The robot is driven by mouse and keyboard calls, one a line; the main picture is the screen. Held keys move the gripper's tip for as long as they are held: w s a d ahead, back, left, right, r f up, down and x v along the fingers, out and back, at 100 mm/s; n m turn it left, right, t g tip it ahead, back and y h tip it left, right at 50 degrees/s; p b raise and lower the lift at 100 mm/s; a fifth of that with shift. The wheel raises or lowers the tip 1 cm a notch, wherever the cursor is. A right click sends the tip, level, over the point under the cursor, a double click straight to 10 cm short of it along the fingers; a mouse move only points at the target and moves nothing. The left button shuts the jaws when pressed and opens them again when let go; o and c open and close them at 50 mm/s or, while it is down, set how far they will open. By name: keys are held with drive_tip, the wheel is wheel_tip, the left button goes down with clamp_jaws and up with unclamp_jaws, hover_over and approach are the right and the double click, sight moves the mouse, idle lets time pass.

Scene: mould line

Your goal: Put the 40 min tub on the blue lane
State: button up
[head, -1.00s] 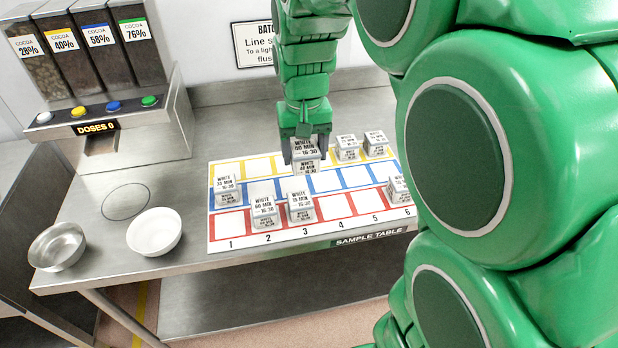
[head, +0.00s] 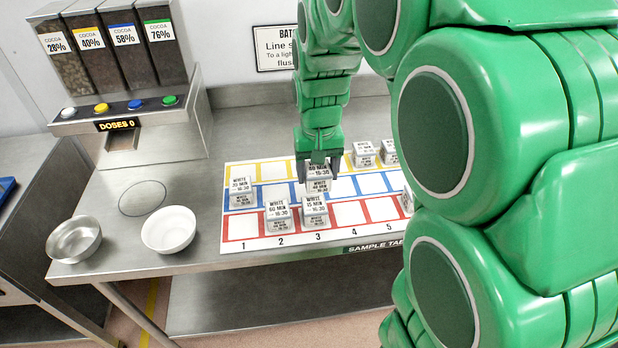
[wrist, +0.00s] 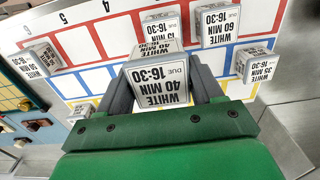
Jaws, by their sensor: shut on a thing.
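The 40 min tub (wrist: 158,85) is a small pale block with a black-on-white label reading WHITE 40 MIN 16:30. In the wrist view it sits between the two dark fingers of my gripper (wrist: 160,92), which are shut on it. In the head view my gripper (head: 319,178) holds the tub (head: 319,187) over the blue lane (head: 373,184), around column 3. I cannot tell whether its bottom touches the board. The 15 min tub (head: 314,211) stands just in front of it on the red lane, and the 60 min tub (head: 278,215) to that one's left.
The 35 min tub (head: 240,190) is at the blue lane's left end. Two tubs (head: 363,154) stand at the back right on the yellow lane; another (head: 407,200) is partly hidden by my arm. A white bowl (head: 168,229), a steel bowl (head: 74,240) and a cocoa dispenser (head: 130,110) are left.

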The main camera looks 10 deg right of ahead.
drive_tip(key=w+f, duration=0.6)
drive_tip(key=w, duration=0.1)
drive_tip(key=shift+a+f, duration=0.1)
drive_tip(key=shift+a, duration=0.2)
drive_tip(key=shift+w+f, duration=0.5)
drive_tip(key=shift+f, duration=0.05)
drive_tip(key=shift+w+f, duration=0.1)
drive_tip(key=shift+f, duration=1.4)
drive_tip(key=shift+f, duration=0.15)
drive_tip(key=o, duration=1.1)
wheel_tip(320, 180, up, 12)
drive_tip(key=shift+g, duration=0.9)
drive_tip(key=s+d+r, duration=0.1)
drive_tip(key=s, duration=1.1)
drive_tip(key=s+d, duration=0.2)
drive_tip(key=s, duration=1)
drive_tip(key=s+d+r, duration=0.1)
drive_tip(key=s+d, duration=0.1)
drive_tip(key=s, duration=1)
drive_tip(key=shift+d+r, duration=0.2)
drive_tip(key=shift+r, duration=0.1)
